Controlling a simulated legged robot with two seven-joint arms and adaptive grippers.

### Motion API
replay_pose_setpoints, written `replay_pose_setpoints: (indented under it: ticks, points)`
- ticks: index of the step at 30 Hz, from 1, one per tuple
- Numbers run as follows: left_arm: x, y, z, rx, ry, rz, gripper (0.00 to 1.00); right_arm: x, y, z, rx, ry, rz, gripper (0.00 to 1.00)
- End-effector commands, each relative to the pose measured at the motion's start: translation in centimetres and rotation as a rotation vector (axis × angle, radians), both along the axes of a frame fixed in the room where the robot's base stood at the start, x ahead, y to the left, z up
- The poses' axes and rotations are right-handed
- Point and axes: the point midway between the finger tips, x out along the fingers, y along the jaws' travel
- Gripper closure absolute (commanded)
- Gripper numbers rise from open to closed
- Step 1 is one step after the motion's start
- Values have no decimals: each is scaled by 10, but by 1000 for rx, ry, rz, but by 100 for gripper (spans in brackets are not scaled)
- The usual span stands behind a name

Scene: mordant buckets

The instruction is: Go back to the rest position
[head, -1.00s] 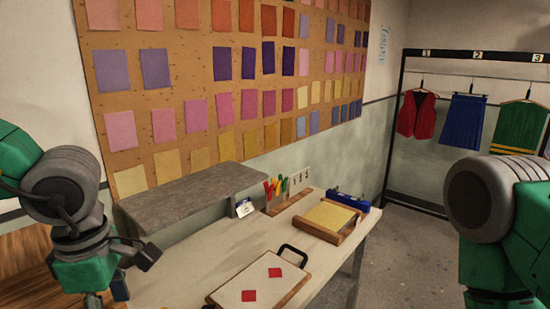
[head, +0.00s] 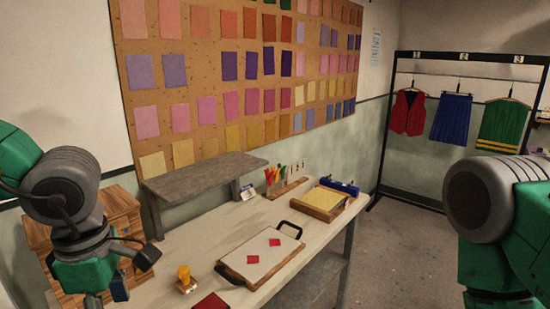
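My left arm comes in from the left edge, with its dark gripper (head: 132,272) hanging over the left end of the table; it is partly hidden, and I cannot tell whether it is open or shut. My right arm stands at the right edge, with its gripper out of the picture. The table (head: 200,250) stands in front of me. On it lies a tray with a black handle (head: 262,262) and two red squares (head: 274,242). No object shows in the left gripper.
A yellow-topped stamp (head: 184,278) and a red piece (head: 210,301) lie near the table's front. A wooden frame with yellow mesh (head: 327,199) sits at the far right. A grey shelf (head: 205,175) and wooden drawers (head: 120,215) stand left. Floor (head: 395,250) at right is clear.

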Motion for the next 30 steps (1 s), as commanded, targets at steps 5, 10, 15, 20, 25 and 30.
replay_pose_setpoints:
  ticks: [5, 10, 15, 20, 25, 30]
  points:
    - [4, 15, -27, 75, -10, -57, 49, 0, 0, 0, 0, -1, 0, 60]
    - [7, 30, -55, 152, -26, -132, 49, 1, 0, 0, 0, -1, 0, 60]
    - [4, 49, -90, 247, -45, -253, 49, 0, 0, 0, 0, -1, 0, 60]
    - [-1, 67, -133, 337, -58, -436, 49, 0, 0, 0, 0, 0, 0, 60]
    - [-22, 80, -198, 399, -60, -780, 49, 0, 0, 0, 0, 0, 0, 60]
    - [-69, 76, -254, 343, -47, -1161, 49, 0, 0, 0, 0, 0, 0, 60]
